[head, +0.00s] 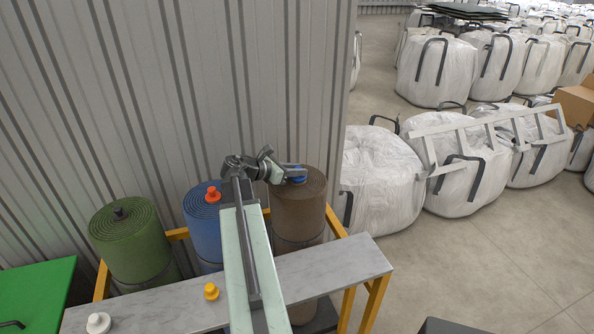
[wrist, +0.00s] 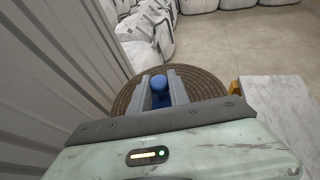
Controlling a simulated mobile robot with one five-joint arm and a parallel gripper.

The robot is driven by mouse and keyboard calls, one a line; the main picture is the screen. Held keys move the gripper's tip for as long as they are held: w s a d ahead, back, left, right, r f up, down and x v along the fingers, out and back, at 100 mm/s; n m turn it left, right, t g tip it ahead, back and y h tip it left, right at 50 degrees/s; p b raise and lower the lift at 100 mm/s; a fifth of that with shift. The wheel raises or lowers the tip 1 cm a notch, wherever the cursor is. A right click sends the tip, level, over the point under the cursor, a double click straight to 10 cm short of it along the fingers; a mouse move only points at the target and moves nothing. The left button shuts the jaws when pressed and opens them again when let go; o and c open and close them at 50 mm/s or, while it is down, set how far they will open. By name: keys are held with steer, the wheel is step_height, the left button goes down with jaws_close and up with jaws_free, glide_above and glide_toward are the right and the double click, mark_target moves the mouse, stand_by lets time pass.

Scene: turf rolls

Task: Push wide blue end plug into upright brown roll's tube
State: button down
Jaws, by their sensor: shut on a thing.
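The brown roll (head: 299,212) stands upright at the right end of the row of rolls, and its spiral top (wrist: 125,97) fills the middle of the wrist view. My gripper (wrist: 160,86) is over this top, shut on the blue end plug (wrist: 158,84). In the head view the plug (head: 298,180) shows as a small blue patch at the top of the brown roll, partly covered by my gripper (head: 292,174). The tube mouth is hidden, so I cannot tell whether the plug's tip is inside it.
A grey shelf (head: 345,262) in front carries a yellow plug (head: 211,291) and white plug (head: 98,323). A corrugated wall (head: 180,90) is close behind.

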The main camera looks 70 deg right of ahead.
steer(key=shift+f+b, duration=0.55)
steer(key=shift+f, duration=0.1)
steer(key=c, duration=1.2)
jaws_free()
steer(key=shift+o, duration=0.2)
steer(key=p+v, duration=0.3)
steer(key=v, duration=0.5)
steer(key=shift+d, duration=0.1)
